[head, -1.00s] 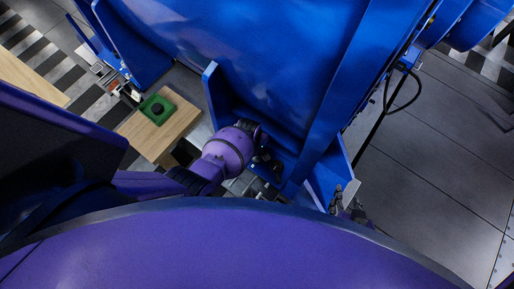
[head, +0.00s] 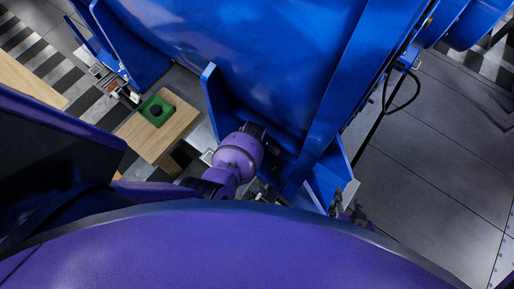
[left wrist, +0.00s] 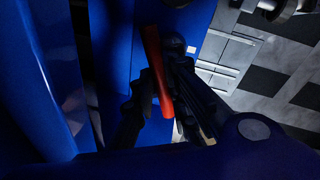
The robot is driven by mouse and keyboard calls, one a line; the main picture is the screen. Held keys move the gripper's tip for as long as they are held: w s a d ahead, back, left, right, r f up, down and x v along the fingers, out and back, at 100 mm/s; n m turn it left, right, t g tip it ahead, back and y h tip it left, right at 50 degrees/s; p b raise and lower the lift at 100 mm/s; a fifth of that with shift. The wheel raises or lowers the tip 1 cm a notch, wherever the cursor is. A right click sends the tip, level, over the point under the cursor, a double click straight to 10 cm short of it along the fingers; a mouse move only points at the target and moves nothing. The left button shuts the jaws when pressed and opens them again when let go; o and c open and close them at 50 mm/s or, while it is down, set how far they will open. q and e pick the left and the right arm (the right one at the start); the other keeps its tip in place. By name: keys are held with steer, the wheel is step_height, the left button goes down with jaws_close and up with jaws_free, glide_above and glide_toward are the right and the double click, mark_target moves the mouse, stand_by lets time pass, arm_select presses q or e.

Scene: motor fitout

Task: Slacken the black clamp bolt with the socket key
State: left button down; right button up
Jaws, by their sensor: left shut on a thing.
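The socket key (left wrist: 158,72) shows as a red handle in the left wrist view, held between the dark fingers of my left gripper (left wrist: 160,100), which is shut on it. A dark round part (left wrist: 173,43) sits beside the key's upper end against a blue surface. I cannot tell whether it is the black clamp bolt or the key's socket. In the head view my left wrist hides most of the left gripper in front of the blue motor's foot. My right gripper (head: 345,207) is small and dark beside the blue foot's lower right corner; its opening is unclear.
The large blue motor housing (head: 270,60) fills the top middle, with upright blue ribs near my left wrist. A wooden block (head: 158,132) carries a green square piece (head: 156,109) at left. A black cable (head: 402,98) hangs at right. Grey floor (head: 430,170) is clear at right.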

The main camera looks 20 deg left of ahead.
arm_select(q)
steer(key=shift+w, duration=0.1)
arm_select(e)
steer(key=shift+a, duration=0.15)
arm_select(q)
steer(key=shift+r, duration=0.15)
arm_select(e)
steer(key=shift+w+r, duration=0.15)
steer(key=shift+w, duration=0.05)
arm_select(q)
steer(key=shift+r+p, duration=0.75)
steer(key=shift+r, duration=2.9)
arm_select(e)
steer(key=shift+w+r+t, duration=0.3)
steer(key=shift+w+r, duration=0.6)
steer(key=shift+r, duration=0.3)
steer(key=shift+d, duration=0.2)
